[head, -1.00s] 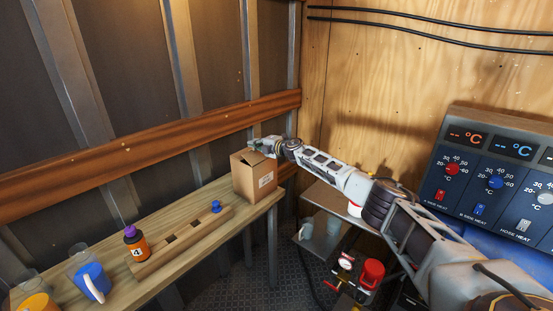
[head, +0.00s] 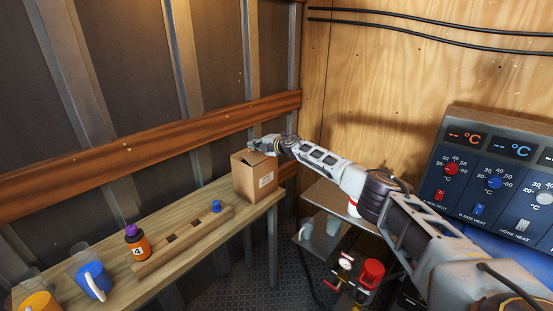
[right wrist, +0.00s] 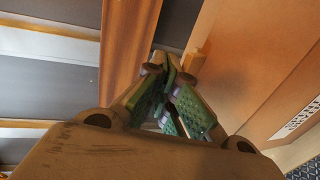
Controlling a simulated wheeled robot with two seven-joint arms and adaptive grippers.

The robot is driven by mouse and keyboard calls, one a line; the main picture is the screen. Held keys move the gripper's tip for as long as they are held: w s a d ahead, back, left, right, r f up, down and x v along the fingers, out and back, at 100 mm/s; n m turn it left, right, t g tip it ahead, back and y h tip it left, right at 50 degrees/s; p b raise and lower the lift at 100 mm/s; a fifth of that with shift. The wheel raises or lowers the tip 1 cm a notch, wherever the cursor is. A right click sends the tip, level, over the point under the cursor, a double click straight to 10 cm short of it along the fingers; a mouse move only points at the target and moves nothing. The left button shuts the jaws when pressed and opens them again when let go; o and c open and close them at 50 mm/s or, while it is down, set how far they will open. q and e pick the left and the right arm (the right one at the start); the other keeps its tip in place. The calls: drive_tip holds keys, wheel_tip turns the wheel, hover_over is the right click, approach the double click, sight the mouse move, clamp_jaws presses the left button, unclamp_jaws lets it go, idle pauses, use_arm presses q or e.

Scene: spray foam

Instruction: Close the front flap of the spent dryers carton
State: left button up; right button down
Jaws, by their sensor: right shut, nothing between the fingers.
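The spent dryers carton (head: 253,180) is a brown cardboard box with a white label, standing upright at the far right end of the wooden bench. In the right wrist view its cardboard (right wrist: 245,75) fills the right side. My right gripper (head: 256,145) is at the carton's top, over its back edge. In the right wrist view its green-padded fingers (right wrist: 172,75) are together and hold nothing, close beside the cardboard. The flaps are small and partly hidden by the gripper, so I cannot tell how far the front one is folded. My left gripper is not in view.
On the bench (head: 225,190) are a wooden rack (head: 185,240) with a blue-capped item (head: 216,206), an orange bottle (head: 137,243) and a blue cup (head: 92,280). A wooden wall rail (head: 150,137) runs behind the carton. A heater panel (head: 490,185) stands at right.

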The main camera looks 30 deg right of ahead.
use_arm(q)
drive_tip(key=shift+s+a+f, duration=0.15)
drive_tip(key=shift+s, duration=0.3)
use_arm(e)
drive_tip(key=shift+w+a+f, duration=0.15)
drive_tip(key=shift+w+f, duration=0.2)
drive_tip(key=shift+w, duration=0.1)
idle(1.4)
use_arm(q)
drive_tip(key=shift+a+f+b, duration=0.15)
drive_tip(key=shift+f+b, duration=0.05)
drive_tip(key=shift+b, duration=0.15)
use_arm(e)
drive_tip(key=shift+w+a+f+g+h, duration=0.15)
drive_tip(key=shift+w+f+g+h, duration=0.3)
drive_tip(key=shift+g, duration=0.25)
idle(2.3)
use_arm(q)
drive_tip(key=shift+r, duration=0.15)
use_arm(e)
drive_tip(key=shift+s+r, duration=0.1)
drive_tip(key=shift+r, duration=0.05)
use_arm(q)
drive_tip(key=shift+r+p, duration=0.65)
drive_tip(key=shift+p, duration=0.15)
use_arm(e)
drive_tip(key=shift+r, duration=0.7)
